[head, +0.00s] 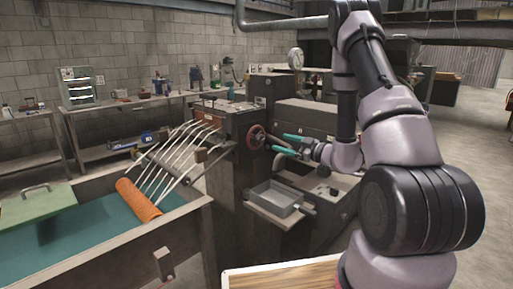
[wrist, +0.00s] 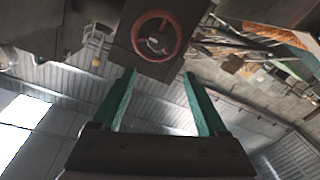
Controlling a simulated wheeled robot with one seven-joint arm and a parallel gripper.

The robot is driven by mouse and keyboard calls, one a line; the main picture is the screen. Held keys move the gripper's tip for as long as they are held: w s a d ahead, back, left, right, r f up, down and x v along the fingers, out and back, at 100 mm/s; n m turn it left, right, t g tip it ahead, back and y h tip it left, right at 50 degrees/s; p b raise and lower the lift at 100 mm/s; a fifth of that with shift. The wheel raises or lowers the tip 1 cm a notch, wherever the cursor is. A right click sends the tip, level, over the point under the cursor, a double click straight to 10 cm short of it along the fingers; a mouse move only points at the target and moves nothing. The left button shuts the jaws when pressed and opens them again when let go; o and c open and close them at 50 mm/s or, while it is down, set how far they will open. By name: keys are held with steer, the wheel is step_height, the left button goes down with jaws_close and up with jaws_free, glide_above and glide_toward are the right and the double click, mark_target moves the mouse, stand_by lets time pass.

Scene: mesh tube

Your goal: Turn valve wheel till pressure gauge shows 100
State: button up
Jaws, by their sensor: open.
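The red valve wheel (head: 256,137) is on the side of the dark machine, near the middle of the head view. In the wrist view the wheel (wrist: 157,40) shows as a full red ring around a dark hub, beyond the fingertips. My gripper (head: 279,144) has green fingers that point left at the wheel. In the wrist view my gripper (wrist: 158,73) is open, with nothing between the fingers. The fingertips look apart from the wheel. A round pale dial, probably the pressure gauge (head: 295,58), stands above the machine. Its reading is too small to make out.
A grey metal tray (head: 280,197) juts out below my gripper. An orange mesh tube (head: 138,200) lies on the green bench at left, with several pale rods fanning from it to the machine. A wooden surface (head: 285,277) is at the bottom front. Open floor is at right.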

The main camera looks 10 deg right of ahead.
mark_target(262, 139)
steer(key=w+a, duration=0.2)
steer(key=w+a+f+m, duration=0.1)
steer(key=w, duration=0.2)
steer(key=w+a+m+h, duration=0.1)
steer(key=w+a, duration=0.1)
steer(key=w, duration=0.1)
steer(key=shift+w+a+f+t, duration=0.25)
steer(key=shift+a+f+t, duration=0.05)
steer(key=shift+f+t, duration=0.1)
jaws_close()
